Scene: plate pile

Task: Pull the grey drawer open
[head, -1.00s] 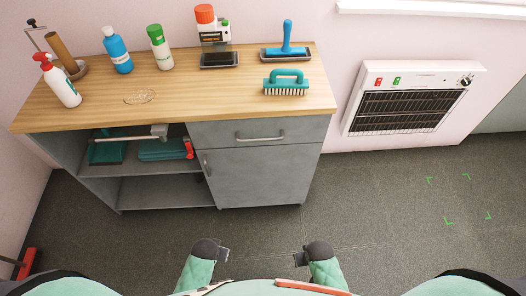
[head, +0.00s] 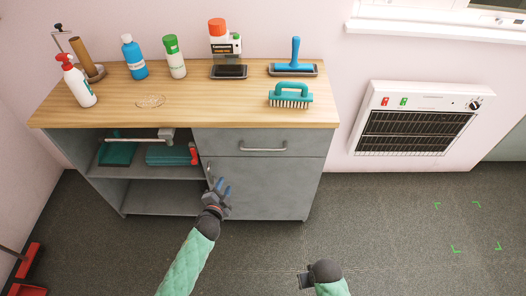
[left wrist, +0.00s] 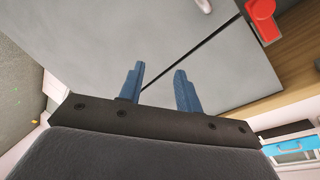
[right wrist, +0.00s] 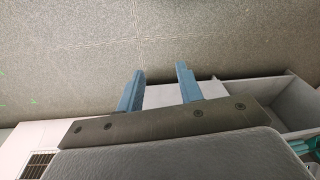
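The grey drawer (head: 228,141) is shut, just under the wooden top at the right of the cabinet. Its metal bar handle (head: 263,150) shows in the head view. My left gripper (head: 222,187) is in front of the grey door (head: 270,187), below and to the left of the drawer handle. The left wrist view shows its two blue fingers (left wrist: 158,85) apart and empty, facing the grey fronts. My right gripper (head: 303,279) is low in the head view, well away from the cabinet. Its fingers (right wrist: 160,85) are apart and empty in the right wrist view.
The wooden top (head: 200,108) holds bottles, a teal brush (head: 290,95) and a blue-handled tool (head: 294,58). Open shelves (head: 150,175) with teal items are at the left. A wall heater (head: 418,122) is at the right. The floor in front is clear.

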